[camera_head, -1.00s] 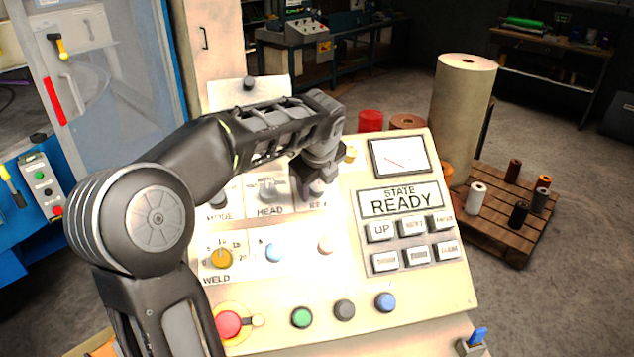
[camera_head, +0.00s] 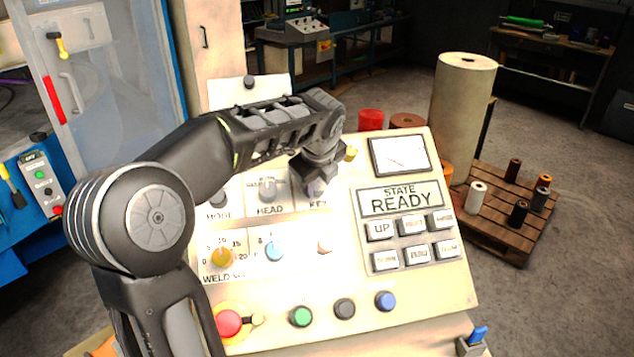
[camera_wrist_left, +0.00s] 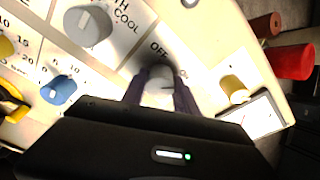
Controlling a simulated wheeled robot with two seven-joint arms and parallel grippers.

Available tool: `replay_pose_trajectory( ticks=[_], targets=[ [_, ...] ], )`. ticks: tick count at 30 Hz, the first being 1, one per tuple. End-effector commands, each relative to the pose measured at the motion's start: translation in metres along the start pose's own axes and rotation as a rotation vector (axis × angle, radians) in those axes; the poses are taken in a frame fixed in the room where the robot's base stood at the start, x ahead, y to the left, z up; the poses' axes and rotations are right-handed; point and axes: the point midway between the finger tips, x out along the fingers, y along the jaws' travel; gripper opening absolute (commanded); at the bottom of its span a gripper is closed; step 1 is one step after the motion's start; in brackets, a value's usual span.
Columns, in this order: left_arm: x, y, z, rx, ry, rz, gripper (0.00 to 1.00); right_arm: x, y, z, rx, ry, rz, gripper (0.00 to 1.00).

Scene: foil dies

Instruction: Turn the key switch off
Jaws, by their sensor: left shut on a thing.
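The key switch (camera_wrist_left: 160,82) sits on the sloped control panel (camera_head: 440,290); the wrist view shows "OFF" and part of another label printed above it. My left gripper (camera_wrist_left: 161,90) is shut on the key switch, one finger on each side of it. In the head view my left gripper (camera_head: 316,188) reaches down to the panel just above the "KEY" label and hides most of the switch. Which way the key points is hard to tell, because the fingers and glare cover it. My right gripper is not in view.
The HEAD knob (camera_head: 268,190) is just left of the key, and a yellow knob (camera_head: 351,153) is to its right. Dials lie below. A red emergency button (camera_head: 228,323) and green button (camera_head: 301,316) line the lower panel. The display reads "STATE READY".

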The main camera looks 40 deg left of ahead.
Motion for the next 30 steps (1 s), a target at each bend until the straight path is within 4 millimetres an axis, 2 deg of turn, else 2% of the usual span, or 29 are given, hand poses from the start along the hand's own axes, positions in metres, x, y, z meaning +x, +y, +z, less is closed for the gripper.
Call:
replay_pose_trajectory(
  ticks=[8, 14, 30],
  targets=[
    [0.001, 0.0, -0.001, -0.054, -0.001, -0.01, 0.0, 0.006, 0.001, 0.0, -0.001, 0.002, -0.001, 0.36],
    [0.002, 0.001, -0.001, -0.158, -0.002, -0.027, 0.0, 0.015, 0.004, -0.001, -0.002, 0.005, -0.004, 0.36],
    [0.004, 0.003, -0.003, -0.63, 0.0, -0.101, 0.0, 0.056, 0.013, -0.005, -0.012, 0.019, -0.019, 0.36]
  ],
)
